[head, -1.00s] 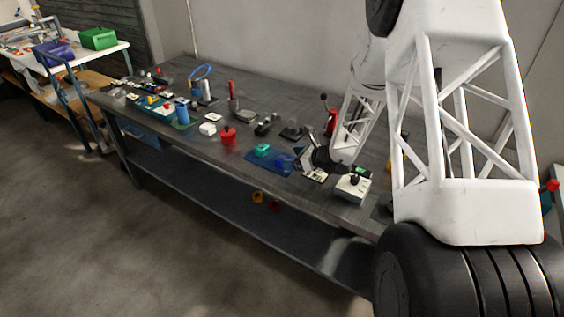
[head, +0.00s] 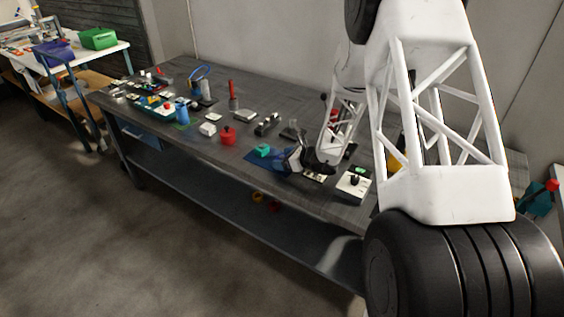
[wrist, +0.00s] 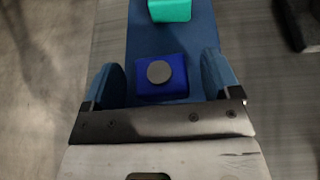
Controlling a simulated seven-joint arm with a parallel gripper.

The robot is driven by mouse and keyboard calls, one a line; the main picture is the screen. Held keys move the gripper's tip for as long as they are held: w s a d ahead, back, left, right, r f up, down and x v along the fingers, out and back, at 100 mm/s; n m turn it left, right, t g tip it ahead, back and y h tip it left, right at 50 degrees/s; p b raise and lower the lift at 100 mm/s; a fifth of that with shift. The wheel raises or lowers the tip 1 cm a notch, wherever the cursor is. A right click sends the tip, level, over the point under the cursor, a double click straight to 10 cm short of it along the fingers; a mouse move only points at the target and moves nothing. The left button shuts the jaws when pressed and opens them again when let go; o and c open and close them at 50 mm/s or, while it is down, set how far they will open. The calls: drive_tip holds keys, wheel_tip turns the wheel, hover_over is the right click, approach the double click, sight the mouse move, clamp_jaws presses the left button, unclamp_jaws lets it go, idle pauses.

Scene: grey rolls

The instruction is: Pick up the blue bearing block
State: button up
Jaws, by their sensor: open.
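The blue bearing block (wrist: 162,88) is a dark blue square piece with a round grey disc on top. In the wrist view it lies on the blue mat (wrist: 142,42), between the fingers of my gripper (wrist: 160,64). The fingers are open, one on each side, with a visible gap to the block. In the head view my gripper (head: 293,160) hangs low over the right end of the mat (head: 255,163), and I cannot make out the block there. A teal block (wrist: 170,10) lies farther along the mat; it also shows in the head view (head: 263,150).
A white box with a black knob (head: 353,185) stands to the right of my gripper. A red canister (head: 228,135) stands to the left. A dark object (wrist: 298,20) is at the wrist view's upper right. Several tools and parts crowd the left bench (head: 215,160).

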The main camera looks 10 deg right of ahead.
sight(281, 156)
drive_tip(key=shift+w+a+f, duration=0.15)
drive_tip(key=shift+w+a, duration=0.2)
drive_tip(key=shift+a, duration=0.05)
drive_tip(key=c, duration=1.2)
drive_tip(key=shift+r, duration=0.85)
wheel_tip(281, 156, up, 2)
drive_tip(key=s, duration=0.5)
drive_tip(key=s+r, duration=0.1)
drive_tip(key=s, duration=1)
drive_tip(key=shift+r, duration=0.15)
